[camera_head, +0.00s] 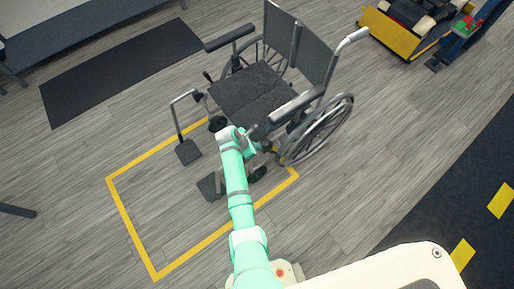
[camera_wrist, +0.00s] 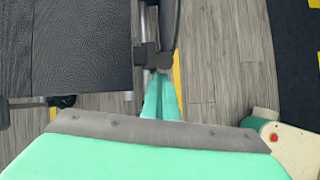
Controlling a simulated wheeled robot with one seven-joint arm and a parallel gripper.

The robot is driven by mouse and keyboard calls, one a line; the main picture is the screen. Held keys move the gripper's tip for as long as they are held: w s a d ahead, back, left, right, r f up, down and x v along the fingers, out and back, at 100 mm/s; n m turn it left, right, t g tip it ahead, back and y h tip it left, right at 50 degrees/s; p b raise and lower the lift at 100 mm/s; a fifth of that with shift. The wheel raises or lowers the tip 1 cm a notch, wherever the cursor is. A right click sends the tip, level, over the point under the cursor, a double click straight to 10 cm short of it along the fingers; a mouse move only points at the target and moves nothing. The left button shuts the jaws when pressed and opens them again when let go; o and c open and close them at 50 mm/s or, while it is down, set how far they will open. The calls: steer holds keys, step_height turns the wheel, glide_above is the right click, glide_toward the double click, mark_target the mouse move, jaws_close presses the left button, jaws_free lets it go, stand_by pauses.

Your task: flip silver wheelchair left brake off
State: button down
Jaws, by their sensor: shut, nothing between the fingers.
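The silver wheelchair (camera_head: 255,92) has a black seat, black armrests and grey push rims, and stands at the upper middle of the head view. My gripper (camera_head: 253,132) is at the front edge of its seat, beside the near front frame. In the wrist view its teal fingers (camera_wrist: 162,100) are together and empty, below a dark rounded part (camera_wrist: 165,61) on the chair's frame. I cannot tell whether that part is the brake lever, or whether the fingers touch it. The seat (camera_wrist: 75,45) fills the upper left there. My arm hides part of the front frame and footrest.
A yellow floor outline (camera_head: 130,225) surrounds the chair's front. A dark mat (camera_head: 120,70) and a bench (camera_head: 75,35) are at upper left. A yellow-fronted scooter (camera_head: 390,33) is at upper right. Grey floor to the chair's right is clear.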

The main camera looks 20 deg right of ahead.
steer(key=d+y, duration=0.1)
steer(key=w+d+r, duration=0.1)
steer(key=d+y, duration=0.1)
steer(key=shift+w+d+r+g+y, duration=0.15)
steer(key=shift+d+r+g+y, duration=0.15)
steer(key=shift+r+g, duration=0.1)
steer(key=shift+w+d+r, duration=0.1)
steer(key=shift+w+d, duration=0.2)
steer(key=shift+d, duration=0.45)
steer(key=shift+a, duration=0.1)
steer(key=shift+a+r, duration=0.15)
steer(key=shift+a, duration=0.15)
steer(key=d+v, duration=0.1)
steer(key=v, duration=1)
steer(key=shift+w+r, duration=0.2)
steer(key=shift+w, duration=0.25)
